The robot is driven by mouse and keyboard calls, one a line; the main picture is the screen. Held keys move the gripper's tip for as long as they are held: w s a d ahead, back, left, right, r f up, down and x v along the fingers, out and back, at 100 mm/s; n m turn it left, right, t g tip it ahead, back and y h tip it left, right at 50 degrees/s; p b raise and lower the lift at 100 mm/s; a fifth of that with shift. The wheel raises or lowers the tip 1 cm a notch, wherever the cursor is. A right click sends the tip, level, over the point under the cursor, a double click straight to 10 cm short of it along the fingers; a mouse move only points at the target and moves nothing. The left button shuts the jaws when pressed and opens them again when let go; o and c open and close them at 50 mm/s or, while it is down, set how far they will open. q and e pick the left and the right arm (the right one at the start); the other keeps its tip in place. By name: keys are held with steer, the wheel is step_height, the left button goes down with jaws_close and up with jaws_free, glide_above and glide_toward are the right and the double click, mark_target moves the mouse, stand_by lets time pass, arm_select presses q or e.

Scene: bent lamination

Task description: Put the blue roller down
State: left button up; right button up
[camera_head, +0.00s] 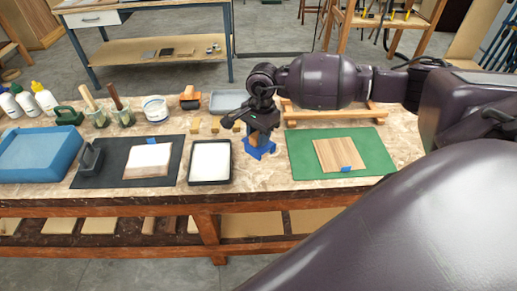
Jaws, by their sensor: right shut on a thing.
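My right gripper (259,130) is shut on the blue roller (258,152), which hangs below it in the head view. The roller is over the bench (270,178), between a black tray with a white inside (210,162) and the green mat (377,158). Whether the roller touches the bench top or is slightly above it, I cannot tell. The gripper and wrist hide part of the roller. My left gripper is not in view.
A thin wooden sheet (330,152) with a small blue piece lies on the green mat. A pale block (149,160) lies on a dark mat. A blue container (42,153), bottles (45,98) and a white tub (156,108) stand left. A wooden rack (335,114) is behind the green mat.

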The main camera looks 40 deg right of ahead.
steer(key=shift+f, duration=1.25)
step_height(320, 180, down, 3)
steer(key=shift+f, duration=0.15)
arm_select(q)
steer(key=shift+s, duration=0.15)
arm_select(e)
steer(key=shift+f, duration=0.1)
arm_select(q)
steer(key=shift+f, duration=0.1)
